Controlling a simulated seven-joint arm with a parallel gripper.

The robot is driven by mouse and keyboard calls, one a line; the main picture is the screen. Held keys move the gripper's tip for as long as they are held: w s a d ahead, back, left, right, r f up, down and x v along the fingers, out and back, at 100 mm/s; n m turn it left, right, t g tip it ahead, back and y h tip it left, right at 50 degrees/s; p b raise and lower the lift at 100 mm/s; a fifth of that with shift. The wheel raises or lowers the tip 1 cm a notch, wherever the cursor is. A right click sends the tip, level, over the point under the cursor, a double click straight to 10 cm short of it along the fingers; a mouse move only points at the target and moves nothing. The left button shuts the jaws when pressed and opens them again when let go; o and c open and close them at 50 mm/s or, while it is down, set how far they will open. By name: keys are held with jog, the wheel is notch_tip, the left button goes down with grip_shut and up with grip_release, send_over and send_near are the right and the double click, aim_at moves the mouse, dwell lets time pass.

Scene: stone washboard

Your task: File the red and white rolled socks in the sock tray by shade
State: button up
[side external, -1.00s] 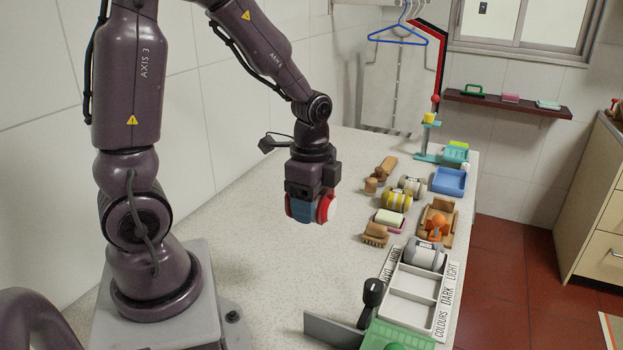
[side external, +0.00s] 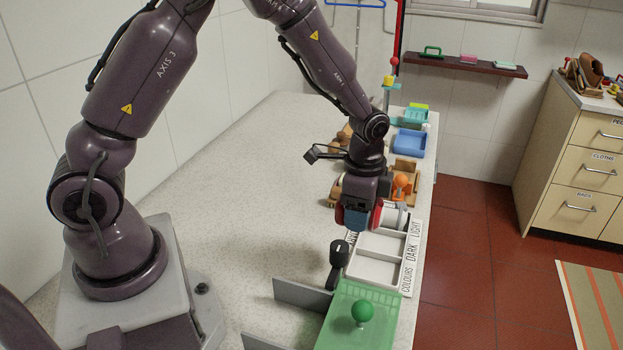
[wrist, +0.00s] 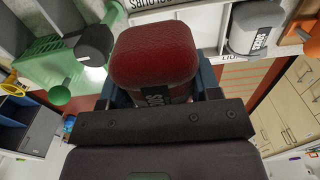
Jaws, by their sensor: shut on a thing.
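My gripper (side external: 358,217) is shut on a red rolled sock (side external: 377,214) and holds it over the far part of the sock tray. The red sock fills the middle of the wrist view (wrist: 155,55), its dark label partly hidden by my gripper. The white tray (side external: 402,270) has edge labels COLOURS, DARK and LIGHT. A pale grey-white roll (side external: 398,216) sits in its far compartment by LIGHT, partly behind the red sock; it shows in the wrist view (wrist: 257,30) with a SOCKS label. The middle and near compartments look empty. I cannot tell whether the held sock touches the tray.
A green tray with a green ball knob (side external: 362,310) stands at the near end, with a black-knobbed post (side external: 338,253) and a grey plate (side external: 302,295) beside it. An orange ball (side external: 401,181) and blue tray (side external: 409,141) lie beyond. The counter's left is clear.

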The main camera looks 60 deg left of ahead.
jog(key=shift+w+d+f, duration=0.4)
jog(key=shift+d+f, duration=0.25)
jog(key=shift+f, duration=0.85)
jog(key=shift+w+d+f, duration=0.4)
jog(key=shift+d+f, duration=0.2)
jog(key=shift+f, duration=0.95)
jog(key=shift+w+d+f, duration=0.4)
jog(key=shift+d+f, duration=0.25)
jog(key=shift+f, duration=0.85)
jog(key=o, duration=0.9)
jog(key=shift+r, duration=0.1)
